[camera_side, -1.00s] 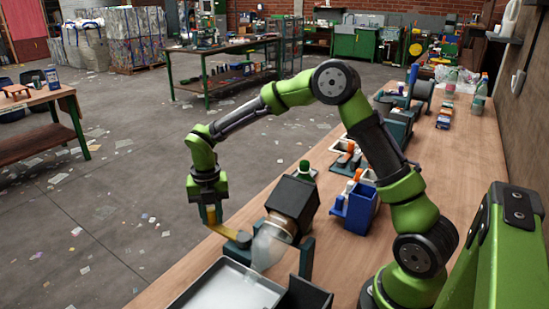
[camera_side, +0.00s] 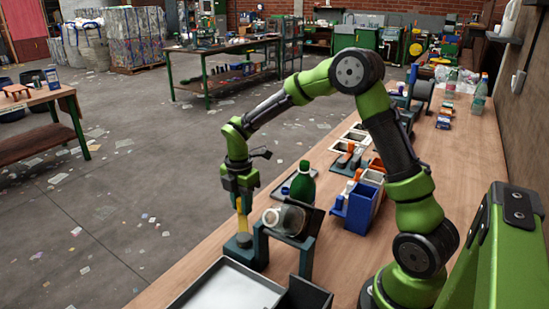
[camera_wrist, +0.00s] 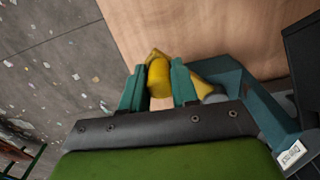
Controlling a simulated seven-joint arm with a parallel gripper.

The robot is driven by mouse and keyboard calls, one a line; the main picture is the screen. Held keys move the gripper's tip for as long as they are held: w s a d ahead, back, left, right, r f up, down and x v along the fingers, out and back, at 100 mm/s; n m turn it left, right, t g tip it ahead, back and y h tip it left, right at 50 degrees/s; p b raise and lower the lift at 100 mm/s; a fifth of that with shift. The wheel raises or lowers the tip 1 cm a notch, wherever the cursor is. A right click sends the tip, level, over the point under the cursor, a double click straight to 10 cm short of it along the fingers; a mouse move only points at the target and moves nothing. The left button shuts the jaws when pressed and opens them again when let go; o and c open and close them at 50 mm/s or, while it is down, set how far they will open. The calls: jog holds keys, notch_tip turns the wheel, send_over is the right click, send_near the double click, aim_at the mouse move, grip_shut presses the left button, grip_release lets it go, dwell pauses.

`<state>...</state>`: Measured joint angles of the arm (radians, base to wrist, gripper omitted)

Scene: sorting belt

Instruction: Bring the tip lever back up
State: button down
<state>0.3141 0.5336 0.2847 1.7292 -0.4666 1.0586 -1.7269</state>
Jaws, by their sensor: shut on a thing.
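The yellow tip lever (camera_side: 242,222) stands roughly upright from its dark round hub at the left end of the tipping stand (camera_side: 305,258). My gripper (camera_side: 241,196) is shut on the upper part of the lever. In the wrist view the yellow lever (camera_wrist: 158,76) sits between my two teal fingers (camera_wrist: 158,88). A clear container (camera_side: 292,220) lies in the dark cradle (camera_side: 314,222) of the stand, its open end to the left. The inside of the container is hard to make out.
A pale tray (camera_side: 225,287) lies in front of the stand, with a dark bin (camera_side: 303,295) beside it. A green bottle (camera_side: 303,184) stands just behind the cradle. Blue bins (camera_side: 357,207) stand to the right. The bench's left edge is close to my gripper.

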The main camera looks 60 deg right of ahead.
jog(key=shift+s+d+r+m, duration=0.1)
jog(key=shift+s+d+m, duration=0.35)
jog(key=shift+s+m, duration=0.3)
jog(key=shift+s+d+m, duration=0.4)
jog(key=shift+s+m, duration=0.1)
jog(key=shift+m, duration=0.45)
jog(key=c, duration=0.8)
grip_release()
jog(key=shift+c, duration=0.2)
notch_tip(320, 180, up, 17)
